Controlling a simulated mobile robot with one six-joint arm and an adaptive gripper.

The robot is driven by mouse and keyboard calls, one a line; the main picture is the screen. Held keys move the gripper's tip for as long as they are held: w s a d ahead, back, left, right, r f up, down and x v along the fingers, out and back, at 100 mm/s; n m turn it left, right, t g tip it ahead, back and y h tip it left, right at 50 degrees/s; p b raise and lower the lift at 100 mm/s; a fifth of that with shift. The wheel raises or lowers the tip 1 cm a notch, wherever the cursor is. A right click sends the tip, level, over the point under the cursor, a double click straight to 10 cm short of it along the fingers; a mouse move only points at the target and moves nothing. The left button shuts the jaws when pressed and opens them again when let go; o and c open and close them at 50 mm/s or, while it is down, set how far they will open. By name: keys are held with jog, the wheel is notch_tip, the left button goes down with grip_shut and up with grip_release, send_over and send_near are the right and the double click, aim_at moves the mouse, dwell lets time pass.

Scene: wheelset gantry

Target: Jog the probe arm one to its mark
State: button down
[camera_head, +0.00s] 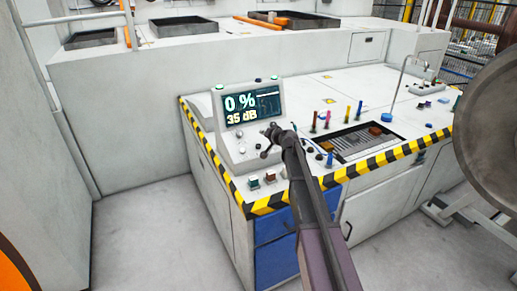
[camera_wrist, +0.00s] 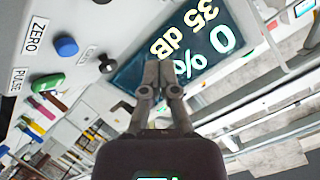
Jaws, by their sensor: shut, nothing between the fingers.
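The console screen (camera_head: 250,105) reads "0 %" and "35 dB" in the head view. It shows rotated in the wrist view (camera_wrist: 135,75), partly behind my fingers. In the wrist view my gripper (camera_wrist: 158,72) points over the screen, fingers together. Beside the screen, the wrist view shows a blue knob (camera_wrist: 66,46) next to a "ZERO" label (camera_wrist: 35,36), a green control (camera_wrist: 48,84) near a "PULSE" label, and a dark knob (camera_wrist: 106,62). I cannot tell which thing is probe arm one or its mark.
The console top has a yellow-black striped edge (camera_head: 345,172). A recessed tray (camera_head: 355,142) and several coloured handles lie to the right. A large grey wheel (camera_head: 490,125) stands at far right.

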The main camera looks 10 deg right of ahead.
aim_at(258, 146)
jog(key=shift+w+a+f+b, duration=0.15)
jog(key=shift+w+f+b, duration=0.3)
jog(key=shift+f+b, duration=0.6)
jog(key=shift+w+a+f+b, duration=0.1)
jog(key=shift+w+f+b, duration=0.4)
jog(key=shift+f+b, duration=0.5)
jog(key=shift+w+a+f+b, duration=0.15)
jog(key=shift+w+f+b, duration=0.3)
jog(key=shift+f+b, duration=0.6)
